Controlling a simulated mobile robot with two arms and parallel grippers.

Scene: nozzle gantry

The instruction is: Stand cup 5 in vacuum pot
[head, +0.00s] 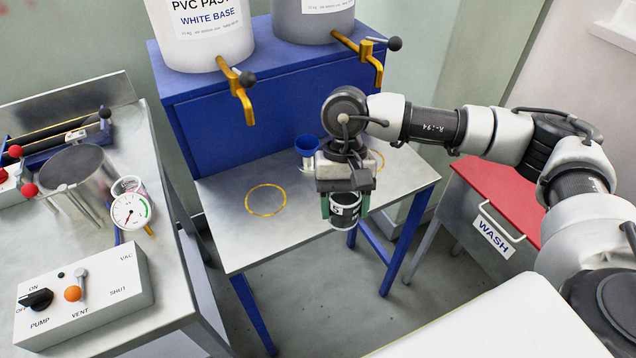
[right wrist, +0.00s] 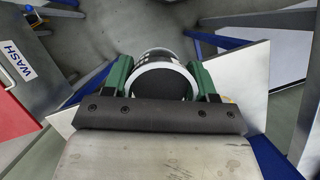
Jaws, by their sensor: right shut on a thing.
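My right gripper (head: 345,203) is shut on a black cup (head: 345,214) with white bands and holds it over the front edge of the steel bench. I cannot read a number on the cup, so I cannot tell which cup it is. In the right wrist view the green fingers of the gripper (right wrist: 162,80) press both sides of the cup (right wrist: 163,83), whose round dark end with a white rim faces the camera. My left gripper is not in view.
A pressure gauge (head: 131,211) stands beside the pot, partly hiding a small cup-like vessel. A pump control box (head: 84,292) sits at the left bench's front.

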